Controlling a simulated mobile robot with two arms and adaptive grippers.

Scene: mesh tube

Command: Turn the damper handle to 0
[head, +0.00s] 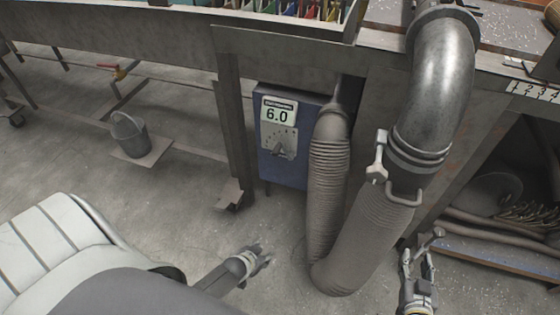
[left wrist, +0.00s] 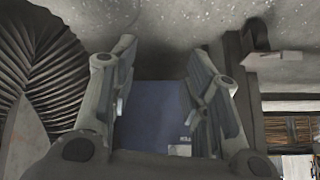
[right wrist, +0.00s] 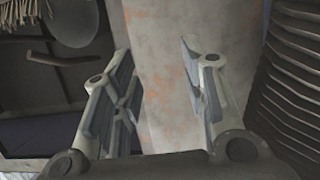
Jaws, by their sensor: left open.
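A light metal lever (head: 378,156), which looks like the damper handle, sits on the left side of the steel pipe (head: 437,85), just above the ribbed hose. A blue box (head: 285,172) behind the hose has a display (head: 278,112) reading 6.0 and a small dial (head: 279,146) below it. My left gripper (head: 264,256) is open and empty, low in front of the box and apart from it; the box (left wrist: 155,115) shows between its fingers in the left wrist view. My right gripper (head: 421,250) is open and empty, low and to the right of the hose, below the lever.
The ribbed hose (head: 370,235) bends down from the pipe and up to the box, between my two grippers. A steel bench (head: 290,47) runs above. A shelf (head: 500,250) with hoses is at right.

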